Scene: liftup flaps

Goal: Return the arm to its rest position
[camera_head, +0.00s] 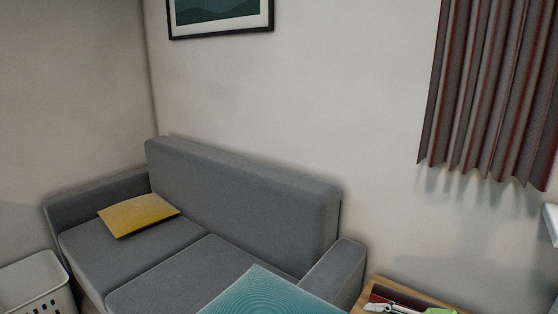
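Neither of my arms shows in the head view, and neither gripper is in view. I cannot see what pose the arms are in or whether the grippers hold anything. The view takes in a room corner with a grey sofa (245,190) and a yellow cushion (138,215) lying on its left seat.
A teal patterned surface (270,295) is at the bottom centre. A wooden-edged surface with small items (410,306) is at bottom right. A white basket (35,285) stands at bottom left. A framed picture (220,14) and a curtain (490,90) hang behind.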

